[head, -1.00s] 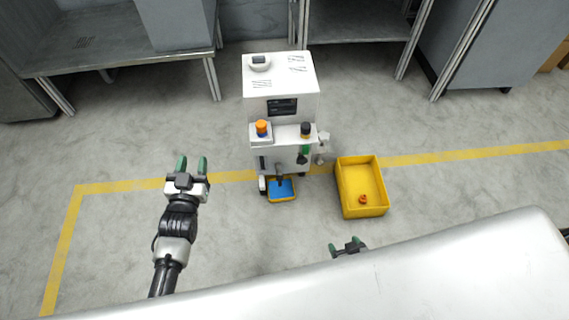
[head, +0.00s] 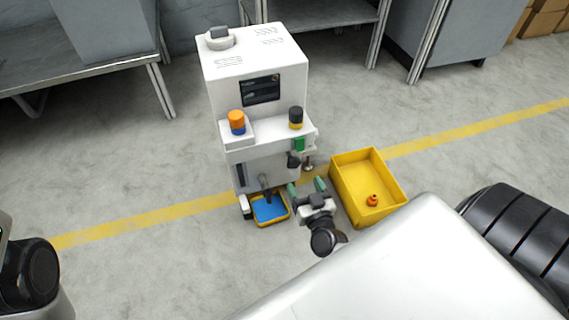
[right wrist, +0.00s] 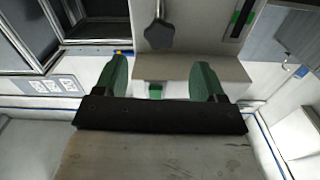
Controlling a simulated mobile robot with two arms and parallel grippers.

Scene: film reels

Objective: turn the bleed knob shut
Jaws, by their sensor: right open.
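A white machine (head: 254,90) stands on the floor. A dark knob or lever (head: 293,160) is on the right of its front, below a green part (head: 299,144); I cannot tell for sure whether it is the bleed knob. A small metallic fitting (head: 309,163) sticks out at the machine's right side. My right gripper (head: 306,187) is open and empty in front of the machine's lower right. My left gripper is out of view.
An orange-topped knob (head: 237,122) and a black-topped one (head: 296,117) stand on the machine's ledge. A blue-bottomed tray (head: 269,209) sits at its foot. A yellow bin (head: 343,187) with a small orange piece (head: 373,200) stands close to the right of my right gripper.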

